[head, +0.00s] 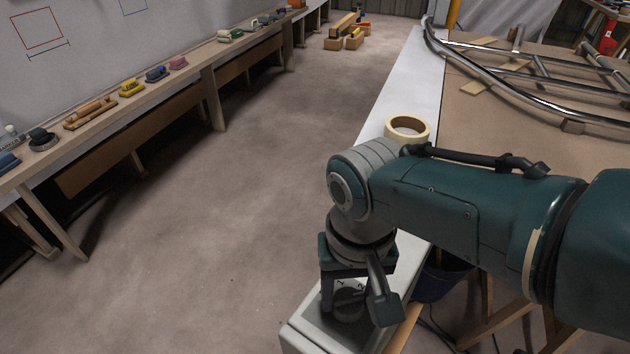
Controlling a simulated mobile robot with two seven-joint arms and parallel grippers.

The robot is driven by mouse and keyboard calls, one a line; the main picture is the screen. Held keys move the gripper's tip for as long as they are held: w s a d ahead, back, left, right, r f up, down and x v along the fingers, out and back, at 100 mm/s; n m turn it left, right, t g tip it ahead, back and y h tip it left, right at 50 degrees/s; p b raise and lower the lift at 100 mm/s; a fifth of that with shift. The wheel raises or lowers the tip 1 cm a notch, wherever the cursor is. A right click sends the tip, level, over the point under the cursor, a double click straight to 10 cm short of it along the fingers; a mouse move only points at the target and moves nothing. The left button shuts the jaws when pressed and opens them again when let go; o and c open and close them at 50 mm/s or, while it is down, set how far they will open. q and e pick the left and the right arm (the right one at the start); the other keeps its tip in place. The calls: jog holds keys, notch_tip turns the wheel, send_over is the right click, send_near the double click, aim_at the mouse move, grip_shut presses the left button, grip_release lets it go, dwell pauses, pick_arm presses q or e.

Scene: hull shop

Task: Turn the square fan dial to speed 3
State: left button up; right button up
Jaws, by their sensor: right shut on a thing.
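The fan control box (310,327) is a pale grey box at the bottom middle of the head view. A dark dial (349,303) sits on its top face, with speed marks partly visible beside it. My right gripper (352,300) points down over the box, shut on the dial. Its fingers and wrist hide much of the dial, so I cannot tell which mark it points to. My left gripper is not in view.
A roll of masking tape (407,129) lies on the white bench edge behind my right arm. A dark bucket (443,279) stands right of the box. A long shelf (215,72) with small tools runs along the left wall. The floor between is clear.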

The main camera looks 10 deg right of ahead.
aim_at(349, 296)
jog(key=shift+m, duration=0.5)
jog(key=o, duration=1.4)
jog(key=shift+c, duration=0.2)
jog(key=shift+r, duration=0.1)
notch_tip(349, 296, up, 9)
jog(key=p, duration=0.7)
jog(key=shift+f, duration=0.2)
jog(key=shift+r+p, duration=0.35)
jog(key=shift+r, duration=0.3)
